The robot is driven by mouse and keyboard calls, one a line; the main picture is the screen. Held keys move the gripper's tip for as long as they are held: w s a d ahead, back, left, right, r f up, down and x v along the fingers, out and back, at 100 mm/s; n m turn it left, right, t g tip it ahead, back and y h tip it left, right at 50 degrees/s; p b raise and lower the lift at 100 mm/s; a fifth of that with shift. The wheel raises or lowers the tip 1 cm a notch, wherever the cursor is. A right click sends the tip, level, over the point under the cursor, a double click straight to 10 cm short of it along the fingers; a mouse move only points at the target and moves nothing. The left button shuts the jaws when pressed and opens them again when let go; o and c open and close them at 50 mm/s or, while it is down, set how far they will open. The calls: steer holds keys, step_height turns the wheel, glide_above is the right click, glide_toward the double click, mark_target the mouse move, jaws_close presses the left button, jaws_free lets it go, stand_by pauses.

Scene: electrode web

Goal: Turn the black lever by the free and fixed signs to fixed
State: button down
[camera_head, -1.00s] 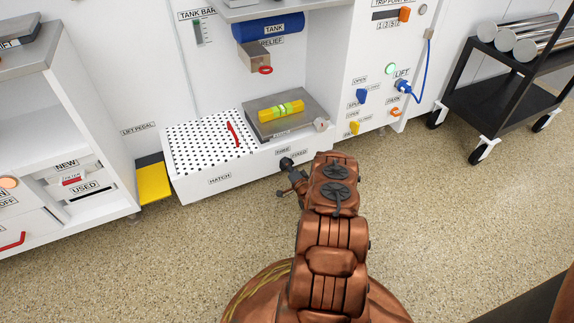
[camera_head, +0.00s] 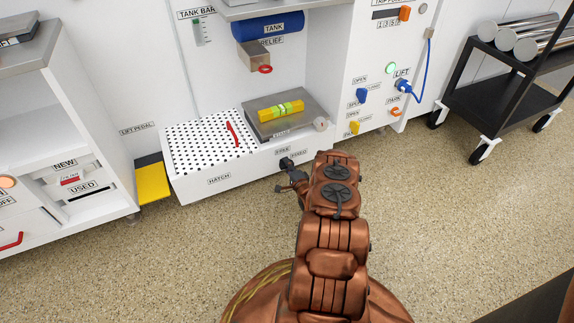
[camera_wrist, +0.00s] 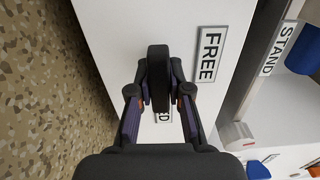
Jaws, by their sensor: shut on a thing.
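The black lever (camera_wrist: 158,75) shows in the wrist view on the white cabinet face, between my fingers. My gripper (camera_wrist: 160,95) is shut on the lever. The FREE sign (camera_wrist: 209,54) is to the right of the lever in the wrist view. The fixed sign (camera_wrist: 163,112) is mostly hidden behind the lever and my fingers, with only its last letters showing. In the head view my gripper (camera_head: 287,167) is at the front of the low white cabinet, just below the small signs, and the lever is hard to make out there.
The hatch cabinet (camera_head: 236,177) carries a perforated plate with a red handle and a grey stand (camera_head: 304,128) with a yellow level (camera_head: 281,111). A yellow pedal (camera_head: 153,183) is to the left. Open speckled floor lies in front.

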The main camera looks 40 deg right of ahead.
steer(key=c, duration=1.1)
jaws_free()
steer(key=v, duration=1.2)
